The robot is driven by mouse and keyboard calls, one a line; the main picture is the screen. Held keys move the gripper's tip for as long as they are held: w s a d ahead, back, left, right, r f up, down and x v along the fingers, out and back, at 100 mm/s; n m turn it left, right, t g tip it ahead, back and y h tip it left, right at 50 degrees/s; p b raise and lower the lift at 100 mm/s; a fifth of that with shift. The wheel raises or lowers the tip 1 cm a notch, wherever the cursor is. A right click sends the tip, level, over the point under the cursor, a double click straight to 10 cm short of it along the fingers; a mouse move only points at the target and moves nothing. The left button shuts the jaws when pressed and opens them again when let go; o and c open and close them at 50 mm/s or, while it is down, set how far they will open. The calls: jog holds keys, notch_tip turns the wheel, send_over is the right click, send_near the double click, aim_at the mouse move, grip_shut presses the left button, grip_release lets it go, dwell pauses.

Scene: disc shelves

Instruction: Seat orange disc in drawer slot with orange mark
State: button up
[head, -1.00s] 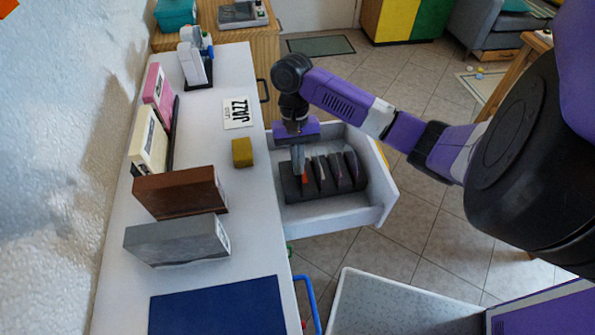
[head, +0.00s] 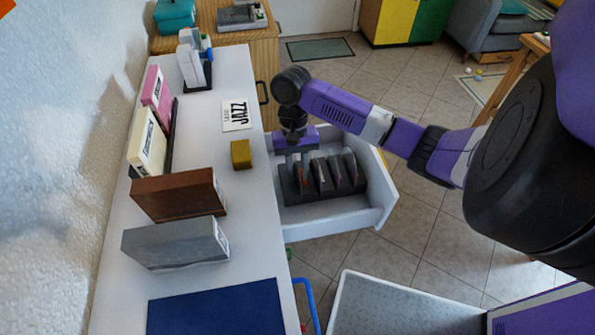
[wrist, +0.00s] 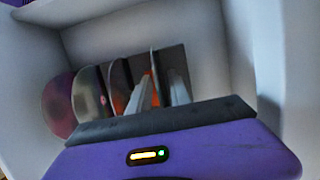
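My gripper (head: 297,168) is low over the near-left end of the dark slotted rack (head: 330,190) in the open drawer (head: 340,217). In the wrist view its two pale fingers (wrist: 159,92) stand apart, one on each side of a thin upright disc (wrist: 155,62) seen nearly edge-on. Orange shows beside this disc, between the fingers; I take it to be the orange disc, in the rack's end slot. How deep it sits is hidden. The orange mark cannot be told apart from the disc.
Other discs stand upright in the rack, including a purple-pink one (wrist: 58,105) and a greyish one (wrist: 90,92). The drawer walls close in around my gripper. The white counter (head: 250,215) beside the drawer carries a yellow block (head: 241,154) and several boxes.

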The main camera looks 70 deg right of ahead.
jog(key=p+v, duration=0.2)
jog(key=v, duration=1)
jog(key=shift+r, duration=0.2)
